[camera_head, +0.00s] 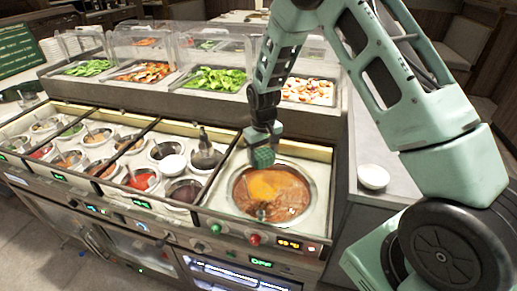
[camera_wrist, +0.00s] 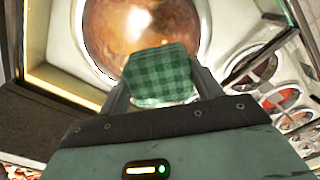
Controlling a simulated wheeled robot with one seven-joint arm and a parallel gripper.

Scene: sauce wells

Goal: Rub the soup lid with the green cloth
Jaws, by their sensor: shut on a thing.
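The green checked cloth (camera_head: 263,157) is in my gripper (camera_head: 262,146), folded into a small pad. It also shows in the wrist view (camera_wrist: 160,75), between the two fingers of my gripper (camera_wrist: 162,88). The large round soup well (camera_head: 270,193) lies below, with orange-brown contents. In the wrist view its round surface (camera_wrist: 135,30) has glossy highlights, like a clear soup lid, but I cannot tell the lid's edge. The cloth appears over the far part of the round. Whether it touches the surface, I cannot tell.
Several smaller sauce wells with ladles (camera_head: 140,180) lie to the left. A raised glass-covered salad counter (camera_head: 205,80) stands behind. A small white bowl (camera_head: 373,177) sits on the grey counter at right. Red (camera_head: 254,239) and green knobs are on the front edge.

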